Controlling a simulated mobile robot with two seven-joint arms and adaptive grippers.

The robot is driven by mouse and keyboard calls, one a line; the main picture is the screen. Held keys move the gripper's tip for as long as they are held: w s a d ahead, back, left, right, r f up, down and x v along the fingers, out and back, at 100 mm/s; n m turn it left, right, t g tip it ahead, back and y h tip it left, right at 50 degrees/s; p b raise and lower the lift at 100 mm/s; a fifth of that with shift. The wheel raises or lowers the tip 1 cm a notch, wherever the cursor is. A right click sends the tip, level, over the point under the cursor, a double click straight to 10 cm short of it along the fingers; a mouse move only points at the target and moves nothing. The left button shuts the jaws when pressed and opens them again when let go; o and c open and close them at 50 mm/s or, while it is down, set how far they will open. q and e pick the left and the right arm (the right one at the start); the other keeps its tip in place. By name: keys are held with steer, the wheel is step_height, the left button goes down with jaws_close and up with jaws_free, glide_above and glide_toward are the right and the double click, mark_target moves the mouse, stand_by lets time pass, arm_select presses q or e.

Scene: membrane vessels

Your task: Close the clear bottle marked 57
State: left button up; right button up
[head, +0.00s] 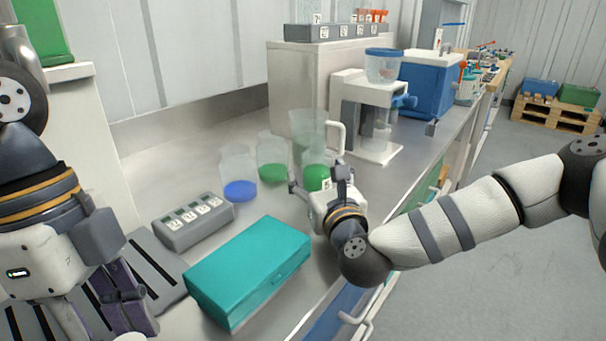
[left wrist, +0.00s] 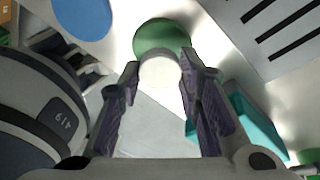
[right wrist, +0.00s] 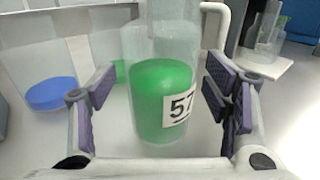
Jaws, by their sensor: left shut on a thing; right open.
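The clear bottle marked 57 (right wrist: 163,100) holds green liquid and stands upright on the bench, between the open fingers of my right gripper (right wrist: 162,105), with no clear contact. In the head view the bottle (head: 315,172) is partly behind my right gripper (head: 318,185); its mouth is hard to make out. My left gripper (left wrist: 162,90) is shut on a small round white piece (left wrist: 160,71), with a green disc (left wrist: 162,37) directly beyond it; they look like one cap or stopper, but I cannot be sure. In the head view my left gripper (head: 120,300) is at the lower left.
Clear vessels with blue (head: 239,190) and green (head: 272,172) liquid stand left of the bottle. A grey labelled block (head: 194,222) and a teal case (head: 250,268) lie in front. A white dispenser-like device (head: 378,150) stands behind right.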

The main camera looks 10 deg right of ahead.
mark_target(318, 140)
steer(key=shift+w, duration=0.1)
